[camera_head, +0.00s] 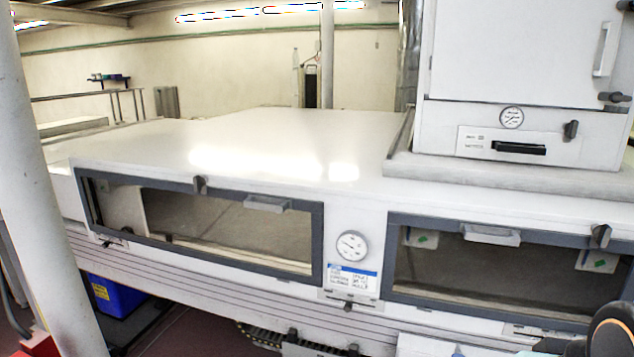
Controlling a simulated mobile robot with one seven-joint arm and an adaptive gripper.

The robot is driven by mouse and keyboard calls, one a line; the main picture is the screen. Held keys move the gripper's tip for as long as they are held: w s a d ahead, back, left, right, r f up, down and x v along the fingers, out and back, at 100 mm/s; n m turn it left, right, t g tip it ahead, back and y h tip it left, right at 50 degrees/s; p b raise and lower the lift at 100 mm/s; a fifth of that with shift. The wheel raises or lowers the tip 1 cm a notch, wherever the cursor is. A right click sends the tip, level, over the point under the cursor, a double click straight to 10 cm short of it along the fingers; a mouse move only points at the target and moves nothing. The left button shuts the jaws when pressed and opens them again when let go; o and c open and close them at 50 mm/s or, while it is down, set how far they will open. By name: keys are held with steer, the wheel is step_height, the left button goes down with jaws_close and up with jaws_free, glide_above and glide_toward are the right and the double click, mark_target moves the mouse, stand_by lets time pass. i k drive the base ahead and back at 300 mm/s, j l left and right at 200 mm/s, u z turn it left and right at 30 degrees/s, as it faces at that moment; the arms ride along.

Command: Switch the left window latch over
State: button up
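The left window (318,236) is a long glass pane in a grey frame on the front of the white tunnel housing. Its latch (200,184) is a small dark knob on the top edge of the frame, left of the middle, and looks roughly upright. A pale handle (267,203) sits on the same top edge, further right. The window looks closed. Part of my arm, dark with an orange ring, shows at the bottom right corner, far from the left latch. My gripper is not clearly in view.
The right window (392,255) has its own dark latch (600,236) and pale handle (490,234). A round gauge (352,245) sits between the windows. A white cabinet (515,50) stands on the housing at right. A pale post (45,180) rises at left, near a blue bin (117,297).

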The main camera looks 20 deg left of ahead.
mark_target(199, 184)
steer(key=u, duration=1.5)
steer(key=i+j+z, duration=0.75)
steer(key=i+j, duration=0.15)
steer(key=j+z, duration=0.25)
steer(key=j, duration=0.3)
steer(key=i+l+u, duration=0.1)
steer(key=l, duration=0.15)
